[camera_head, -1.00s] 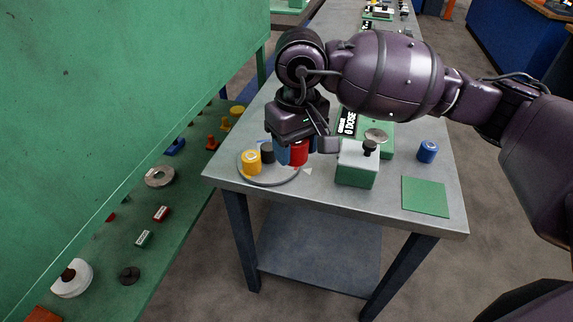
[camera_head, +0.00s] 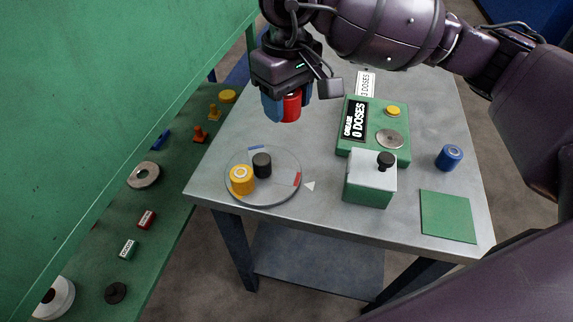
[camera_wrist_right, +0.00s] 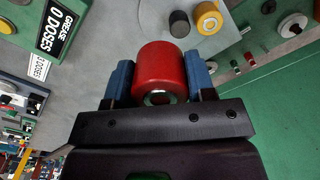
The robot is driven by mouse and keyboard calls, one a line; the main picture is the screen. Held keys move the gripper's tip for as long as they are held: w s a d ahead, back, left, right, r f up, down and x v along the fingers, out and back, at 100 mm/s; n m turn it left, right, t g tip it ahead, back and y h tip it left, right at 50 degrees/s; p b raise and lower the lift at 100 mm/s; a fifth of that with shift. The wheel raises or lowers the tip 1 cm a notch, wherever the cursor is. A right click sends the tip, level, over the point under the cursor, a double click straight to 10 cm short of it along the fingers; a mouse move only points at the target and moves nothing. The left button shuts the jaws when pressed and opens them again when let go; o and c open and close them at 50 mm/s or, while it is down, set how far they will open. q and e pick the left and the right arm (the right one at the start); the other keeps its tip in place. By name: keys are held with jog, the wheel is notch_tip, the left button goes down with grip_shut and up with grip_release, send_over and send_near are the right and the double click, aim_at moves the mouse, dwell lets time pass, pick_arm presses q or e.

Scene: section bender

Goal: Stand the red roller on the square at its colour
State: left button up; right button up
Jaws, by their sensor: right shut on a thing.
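My right gripper (camera_head: 286,105) is shut on the red roller (camera_head: 290,107) and holds it above the table, behind the round plate. In the right wrist view the red roller (camera_wrist_right: 161,70) sits between the two blue fingers. The grey round plate (camera_head: 282,195) lies at the table's front left. It bears a yellow roller (camera_head: 241,180) and a black roller (camera_head: 262,165). A red patch (camera_head: 298,179) shows bare on its right rim, and a blue patch (camera_head: 256,147) on its far rim. My left gripper is not in view.
A white pointer (camera_head: 309,186) lies right of the plate. A green grease unit (camera_head: 378,145), a box with a black knob (camera_head: 369,181), a blue roller (camera_head: 449,158) and a green square mat (camera_head: 447,216) occupy the right side. A green wall and shelf run along the left.

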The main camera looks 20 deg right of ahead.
send_over(287, 177)
notch_tip(287, 177, down, 13)
jog(key=shift+f+b, duration=0.1)
jog(key=shift+b, duration=0.3)
notch_tip(287, 177, down, 4)
jog(key=shift+f, duration=0.1)
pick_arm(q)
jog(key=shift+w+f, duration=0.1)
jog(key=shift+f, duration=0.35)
pick_arm(e)
jog(key=shift+f+b, duration=0.1)
jog(key=shift+b, duration=0.2)
jog(key=o, duration=1)
jog(key=shift+o, duration=0.9)
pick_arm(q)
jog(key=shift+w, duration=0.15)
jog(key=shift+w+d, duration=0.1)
